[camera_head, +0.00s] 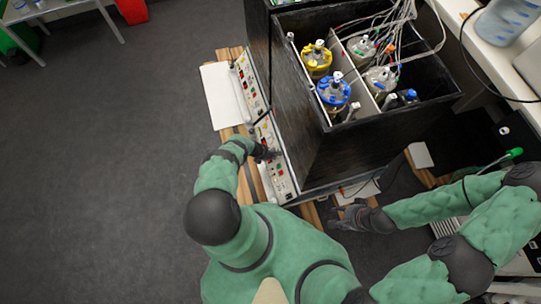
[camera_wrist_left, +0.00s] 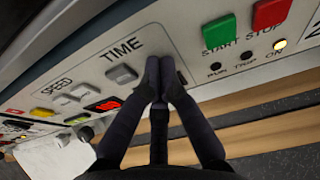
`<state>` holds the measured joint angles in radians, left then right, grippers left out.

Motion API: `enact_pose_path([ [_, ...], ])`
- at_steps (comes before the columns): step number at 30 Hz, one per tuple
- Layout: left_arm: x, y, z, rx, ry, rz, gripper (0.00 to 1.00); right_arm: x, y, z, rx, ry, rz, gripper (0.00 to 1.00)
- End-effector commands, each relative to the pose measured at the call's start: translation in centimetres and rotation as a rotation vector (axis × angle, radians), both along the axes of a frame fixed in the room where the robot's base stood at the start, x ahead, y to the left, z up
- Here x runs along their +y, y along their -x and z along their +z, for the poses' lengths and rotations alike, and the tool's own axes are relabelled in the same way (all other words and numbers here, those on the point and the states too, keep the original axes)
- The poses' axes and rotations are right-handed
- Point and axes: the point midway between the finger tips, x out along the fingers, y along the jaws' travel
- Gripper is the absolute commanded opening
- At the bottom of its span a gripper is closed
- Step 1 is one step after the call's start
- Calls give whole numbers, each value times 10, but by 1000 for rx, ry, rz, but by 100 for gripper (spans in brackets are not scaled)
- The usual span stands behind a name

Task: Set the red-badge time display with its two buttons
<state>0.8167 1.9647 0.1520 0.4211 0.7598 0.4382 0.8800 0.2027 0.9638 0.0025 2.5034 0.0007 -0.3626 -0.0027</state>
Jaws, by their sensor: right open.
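The TIME section of the control panel shows in the left wrist view, with a small dark display with red marks (camera_wrist_left: 103,104) and a grey button (camera_wrist_left: 122,73) below the TIME label. A second button edge (camera_wrist_left: 181,77) is partly hidden behind my fingers. My left gripper (camera_wrist_left: 160,72) is shut and empty, its fingertips together over the panel just right of the grey button; I cannot tell whether they touch it. In the head view my left gripper (camera_head: 272,155) is at the panel front. My right gripper (camera_head: 343,216) is open and empty, right of the panel.
Green START (camera_wrist_left: 219,33) and red STOP (camera_wrist_left: 270,13) buttons are right of the fingers, with a lit yellow lamp (camera_wrist_left: 279,45). SPEED buttons (camera_wrist_left: 80,89) are to the left. The black shaker box (camera_head: 345,140) holding bottles and tubing stands behind the panel. Open floor (camera_head: 100,180) is at left.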

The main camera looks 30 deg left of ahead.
Motion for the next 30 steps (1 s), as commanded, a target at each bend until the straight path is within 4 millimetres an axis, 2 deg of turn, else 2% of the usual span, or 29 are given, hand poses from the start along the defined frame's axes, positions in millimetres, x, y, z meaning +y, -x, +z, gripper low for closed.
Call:
enact_pose_path([
  [1, -10, 1, -1, 3, 11, -11, 0, 0, 0, -1, 0, 0, 0, 52],
  [5, -9, 3, 3, 4, 15, -10, 0, 0, 0, -1, 0, 0, 0, 52],
  [30, 17, 22, 47, 0, 1, -1, 0, 0, 0, 0, 0, 0, 0, 52],
])
